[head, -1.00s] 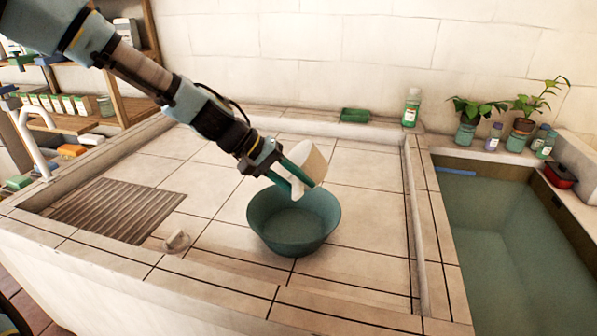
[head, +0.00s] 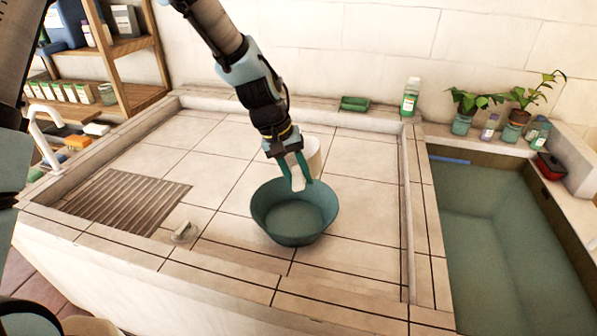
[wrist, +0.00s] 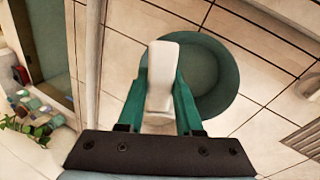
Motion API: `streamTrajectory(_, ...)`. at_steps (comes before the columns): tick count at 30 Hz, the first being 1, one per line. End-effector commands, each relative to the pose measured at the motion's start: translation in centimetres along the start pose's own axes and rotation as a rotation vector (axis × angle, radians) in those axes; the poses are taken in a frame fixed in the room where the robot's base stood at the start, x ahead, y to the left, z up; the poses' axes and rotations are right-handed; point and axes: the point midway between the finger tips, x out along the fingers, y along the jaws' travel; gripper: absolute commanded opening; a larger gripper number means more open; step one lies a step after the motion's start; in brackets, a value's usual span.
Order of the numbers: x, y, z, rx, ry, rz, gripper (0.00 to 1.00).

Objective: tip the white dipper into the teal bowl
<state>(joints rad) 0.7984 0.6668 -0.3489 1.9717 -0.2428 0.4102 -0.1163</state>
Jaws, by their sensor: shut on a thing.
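The white dipper (head: 314,151) is held at the far rim of the teal bowl, its cup looking nearly upright and partly hidden behind my gripper (head: 296,172). My gripper's teal fingers are shut on the dipper's white handle, which also shows between them in the wrist view (wrist: 162,75). The teal bowl (head: 294,226) stands upright on the tiled top, below and in front of the dipper. In the wrist view the bowl (wrist: 217,80) lies beyond and to the right of the handle. The inside of the dipper is hidden.
A small pale object (head: 184,232) lies left of the bowl near a ribbed drain board (head: 125,203). A water-filled basin (head: 505,225) is at right.

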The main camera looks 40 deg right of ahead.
Motion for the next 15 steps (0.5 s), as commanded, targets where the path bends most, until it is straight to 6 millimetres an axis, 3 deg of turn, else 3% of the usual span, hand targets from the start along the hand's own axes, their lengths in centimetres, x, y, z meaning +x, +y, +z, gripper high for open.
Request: streamTrajectory(15,-1.2,0.6,0.0,0.013,-0.001,-0.286,0.00)
